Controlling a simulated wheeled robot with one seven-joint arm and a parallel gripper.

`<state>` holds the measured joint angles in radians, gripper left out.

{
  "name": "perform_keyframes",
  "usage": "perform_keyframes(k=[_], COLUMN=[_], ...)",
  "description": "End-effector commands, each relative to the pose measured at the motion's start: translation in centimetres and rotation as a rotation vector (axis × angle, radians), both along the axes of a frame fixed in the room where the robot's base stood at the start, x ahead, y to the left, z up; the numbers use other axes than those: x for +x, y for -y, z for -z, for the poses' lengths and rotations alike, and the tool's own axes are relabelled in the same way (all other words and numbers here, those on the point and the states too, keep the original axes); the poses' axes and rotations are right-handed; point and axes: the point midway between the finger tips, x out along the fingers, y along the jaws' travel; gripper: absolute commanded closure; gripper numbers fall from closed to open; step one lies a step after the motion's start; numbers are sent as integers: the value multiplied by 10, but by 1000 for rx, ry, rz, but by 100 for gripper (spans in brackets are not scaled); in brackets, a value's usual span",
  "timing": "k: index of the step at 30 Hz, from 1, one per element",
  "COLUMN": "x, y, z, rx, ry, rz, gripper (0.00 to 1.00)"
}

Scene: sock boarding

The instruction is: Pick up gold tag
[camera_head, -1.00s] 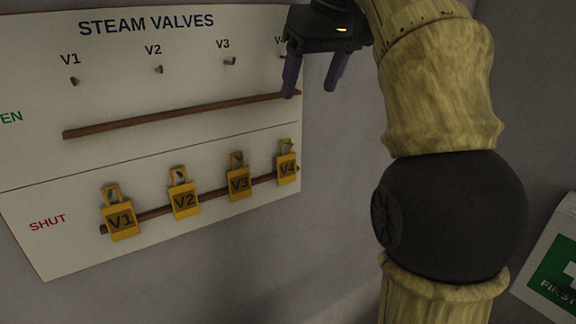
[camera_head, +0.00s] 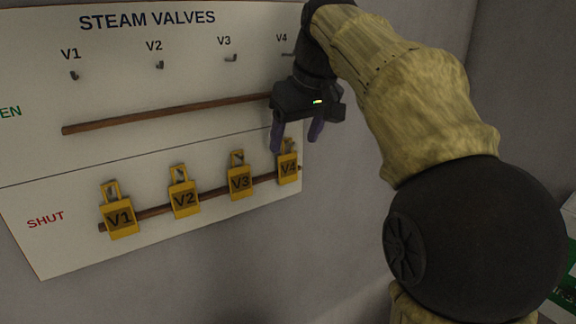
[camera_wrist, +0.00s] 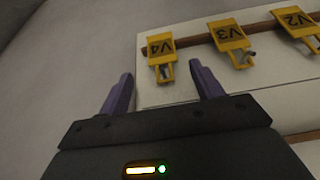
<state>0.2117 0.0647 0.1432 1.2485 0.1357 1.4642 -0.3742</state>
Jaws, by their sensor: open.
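Gold tags marked V1 (camera_head: 119,218), V2 (camera_head: 184,198), V3 (camera_head: 240,182) and V4 (camera_head: 288,168) hang in the lower SHUT row of the board, in front of a brown rail. My gripper (camera_head: 297,146) is open and empty, just above the V4 tag, with its purple fingers pointing down. In the wrist view the V4 tag (camera_wrist: 160,47) appears upside down, beyond and between the fingertips of my gripper (camera_wrist: 162,82). The V3 tag (camera_wrist: 229,36) and V2 tag (camera_wrist: 296,20) are to its right there.
The white STEAM VALVES board (camera_head: 110,165) is on a grey wall. An upper brown rail (camera_head: 165,113) and small hooks (camera_head: 159,65) under the V labels hold no tags. The wall right of the board is bare. A green and white sign (camera_head: 570,278) is at the right edge.

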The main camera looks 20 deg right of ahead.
Motion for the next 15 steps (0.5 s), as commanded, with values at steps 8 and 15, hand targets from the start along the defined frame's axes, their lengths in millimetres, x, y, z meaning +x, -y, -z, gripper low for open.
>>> perform_keyframes(k=[8,15], x=[0,2], y=[0,-2], z=[1,9], rx=[0,0], ry=[0,-2], rz=[0,0], gripper=[35,35])
